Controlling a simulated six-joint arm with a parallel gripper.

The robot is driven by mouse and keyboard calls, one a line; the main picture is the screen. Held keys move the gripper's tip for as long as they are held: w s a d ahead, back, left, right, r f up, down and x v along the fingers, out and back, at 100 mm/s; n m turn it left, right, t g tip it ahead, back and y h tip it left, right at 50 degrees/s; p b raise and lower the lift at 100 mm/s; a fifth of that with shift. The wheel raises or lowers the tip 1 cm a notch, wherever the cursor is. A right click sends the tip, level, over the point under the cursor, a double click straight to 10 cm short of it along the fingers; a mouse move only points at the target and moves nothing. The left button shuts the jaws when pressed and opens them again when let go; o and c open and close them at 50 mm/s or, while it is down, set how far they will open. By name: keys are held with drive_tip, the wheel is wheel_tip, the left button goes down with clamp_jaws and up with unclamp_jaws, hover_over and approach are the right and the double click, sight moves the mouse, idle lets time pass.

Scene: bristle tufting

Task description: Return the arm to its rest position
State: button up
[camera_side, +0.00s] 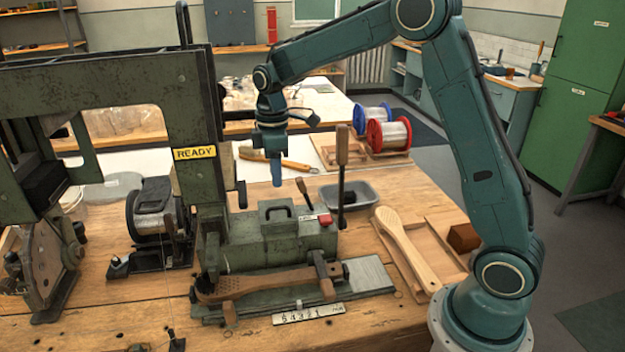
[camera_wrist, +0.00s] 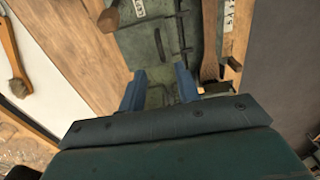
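My gripper (camera_side: 277,174) hangs fingers down above the green tufting machine (camera_side: 278,238), clear of its top handle. In the wrist view my gripper's two blue fingers (camera_wrist: 158,84) stand apart with nothing between them. The machine's green body also shows below them in the wrist view (camera_wrist: 148,42). A wooden brush (camera_side: 262,283) lies clamped along the front of the machine. Its wood appears at the upper right of the wrist view (camera_wrist: 211,45). My arm is bent, with its elbow raised above the bench.
A tall lever (camera_side: 342,165) stands right of my gripper. A READY sign (camera_side: 194,153) marks the frame on the left. A second brush block (camera_side: 405,245) lies on a wooden tray at right. Red (camera_side: 389,134) and blue (camera_side: 372,112) spools and a grey bin (camera_side: 349,196) sit behind.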

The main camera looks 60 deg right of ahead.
drive_tip(key=s+a+r+m+t, duration=0.3)
drive_tip(key=s+r+m, duration=0.1)
drive_tip(key=s+r, duration=0.85)
drive_tip(key=s+a+f+m+t, duration=0.1)
drive_tip(key=s+m, duration=0.1)
drive_tip(key=s, duration=0.6)
drive_tip(key=s+f+m+t, duration=0.1)
drive_tip(key=s+m, duration=0.2)
drive_tip(key=s, duration=0.5)
drive_tip(key=shift+s+a+f+t, duration=0.3)
drive_tip(key=shift+s+a+f, duration=0.05)
drive_tip(key=shift+a, duration=0.05)
